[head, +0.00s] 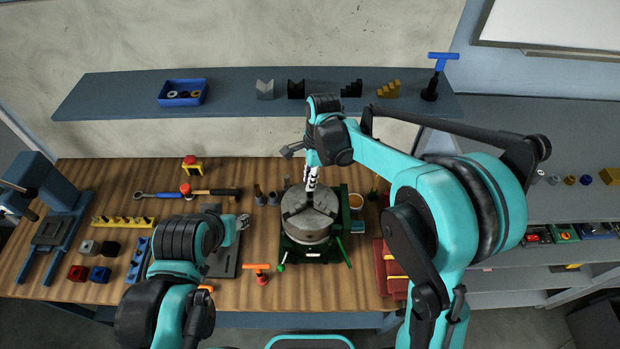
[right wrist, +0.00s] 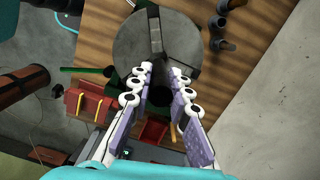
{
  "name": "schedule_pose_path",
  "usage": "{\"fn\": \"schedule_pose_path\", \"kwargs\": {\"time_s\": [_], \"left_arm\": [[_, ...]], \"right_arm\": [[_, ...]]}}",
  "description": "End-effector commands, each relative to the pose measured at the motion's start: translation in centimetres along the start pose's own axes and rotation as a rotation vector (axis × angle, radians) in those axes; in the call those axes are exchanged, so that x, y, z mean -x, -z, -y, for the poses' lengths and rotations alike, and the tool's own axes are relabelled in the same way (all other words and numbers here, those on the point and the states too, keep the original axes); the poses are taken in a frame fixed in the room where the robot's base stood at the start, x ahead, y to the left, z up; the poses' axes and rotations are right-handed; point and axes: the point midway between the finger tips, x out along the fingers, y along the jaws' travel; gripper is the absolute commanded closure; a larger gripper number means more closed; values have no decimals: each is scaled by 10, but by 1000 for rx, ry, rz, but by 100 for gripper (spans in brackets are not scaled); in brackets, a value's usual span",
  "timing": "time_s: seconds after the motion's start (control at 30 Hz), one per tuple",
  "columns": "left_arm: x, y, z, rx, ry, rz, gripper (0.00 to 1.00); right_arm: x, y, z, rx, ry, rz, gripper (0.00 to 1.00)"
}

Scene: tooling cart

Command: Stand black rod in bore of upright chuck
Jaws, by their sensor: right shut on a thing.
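The upright chuck (head: 309,222) is a grey round body with jaws on a green base, in the middle of the bench. My right gripper (head: 311,182) points down just above the chuck's top face. In the right wrist view my right gripper (right wrist: 160,88) is shut on the black rod (right wrist: 160,97), which shows as a dark shape between the pads. The chuck (right wrist: 140,38) lies beyond the fingertips there. Whether the rod's lower end is in the bore cannot be told. My left gripper (head: 243,222) is over the bench, left of the chuck; its opening is too small to tell.
Left of the chuck stand several small holders (head: 272,198). An orange-handled tool (head: 258,273) is in front, and a red toolbox (head: 388,270) is at the right. A blue press (head: 50,225) and coloured blocks (head: 100,273) are on the left. A shelf (head: 230,88) runs behind.

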Motion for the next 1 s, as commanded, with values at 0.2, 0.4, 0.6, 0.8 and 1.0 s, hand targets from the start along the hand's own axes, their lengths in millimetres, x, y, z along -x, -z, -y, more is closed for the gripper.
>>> {"fn": "schedule_pose_path", "kwargs": {"time_s": [0.2,0.4,0.6,0.8,1.0], "left_arm": [[-2,-2,0,0,0,0,60],[-2,-2,0,0,0,0,60],[-2,-2,0,0,0,0,60],[-5,-4,0,0,0,0,60],[-9,-6,0,0,0,0,60]], "right_arm": [[-1,0,1,0,0,0,100],[0,0,1,0,0,0,100],[0,0,1,0,0,0,100],[-4,1,1,0,0,0,100],[-7,1,0,0,0,0,100]]}}
